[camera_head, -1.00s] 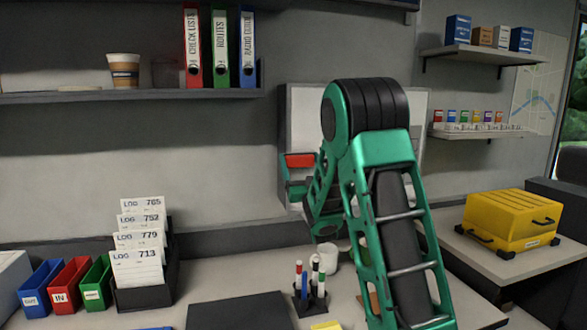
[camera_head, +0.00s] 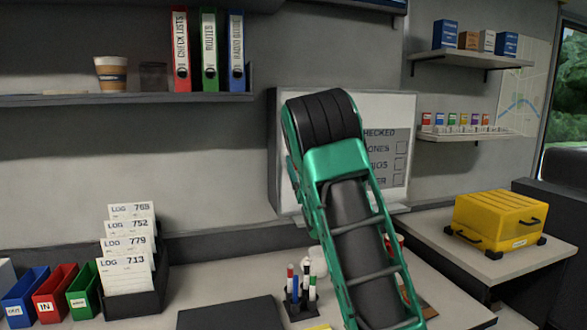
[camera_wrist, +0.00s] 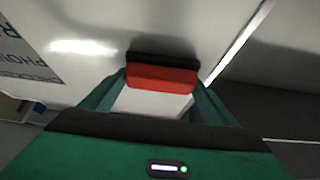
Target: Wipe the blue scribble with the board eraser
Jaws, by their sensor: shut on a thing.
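The whiteboard (camera_head: 386,106) hangs on the wall behind my arm, with a printed checklist at its lower right. It fills much of the wrist view (camera_wrist: 90,22). My gripper (camera_wrist: 161,88) is shut on the board eraser (camera_wrist: 162,77), which has a red body and a dark pad. The pad side faces the board; I cannot tell whether it touches. In the head view my arm hides the gripper, the eraser and much of the board. No blue scribble shows in either view.
On the desk below stand a pen holder (camera_head: 300,303) with markers and a white mug (camera_head: 318,262). Log cards (camera_head: 125,273) and coloured bins (camera_head: 55,295) are at left. A yellow case (camera_head: 497,222) sits at right. A shelf (camera_head: 130,98) juts out at upper left.

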